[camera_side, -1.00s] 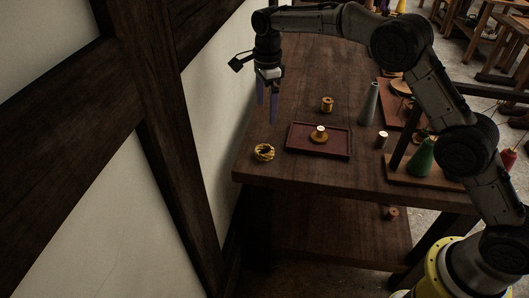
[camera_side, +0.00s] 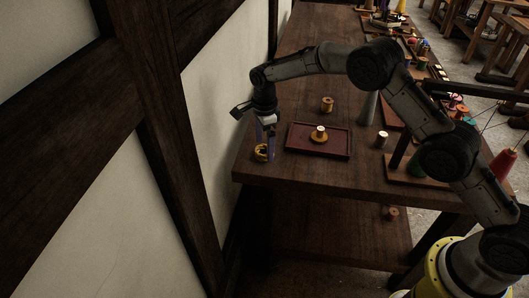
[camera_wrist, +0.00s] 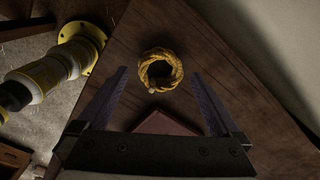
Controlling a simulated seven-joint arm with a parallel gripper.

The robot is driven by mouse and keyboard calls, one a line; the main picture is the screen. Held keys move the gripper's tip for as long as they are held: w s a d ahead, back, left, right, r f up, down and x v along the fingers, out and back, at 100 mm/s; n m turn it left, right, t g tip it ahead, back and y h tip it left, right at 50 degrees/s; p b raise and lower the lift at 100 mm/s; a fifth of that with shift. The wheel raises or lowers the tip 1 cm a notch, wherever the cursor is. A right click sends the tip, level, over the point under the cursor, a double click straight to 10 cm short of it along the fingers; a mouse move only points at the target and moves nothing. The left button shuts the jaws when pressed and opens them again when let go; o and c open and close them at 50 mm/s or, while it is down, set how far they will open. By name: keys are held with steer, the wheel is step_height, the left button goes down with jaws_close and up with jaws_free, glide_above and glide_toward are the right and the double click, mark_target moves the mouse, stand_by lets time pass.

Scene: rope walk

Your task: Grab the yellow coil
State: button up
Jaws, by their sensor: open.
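The yellow coil (camera_side: 260,154) is a small ring of twisted rope lying on the wooden table near its left front corner. In the wrist view the coil (camera_wrist: 160,70) lies flat with an open middle, just beyond and between my fingertips.
A red tray (camera_side: 343,142) holding a small spool (camera_side: 319,133) lies right of the coil. A thread spool (camera_side: 327,104) and a grey cone (camera_side: 369,108) stand behind it. The wall (camera_side: 215,95) is close on the left. The table's front edge (camera_side: 300,187) is near.

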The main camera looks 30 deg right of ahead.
step_height(320, 180, down, 2)
steer(key=shift+r, duration=0.1)
steer(key=c, duration=1.4)
steer(key=shift+o, duration=0.2)
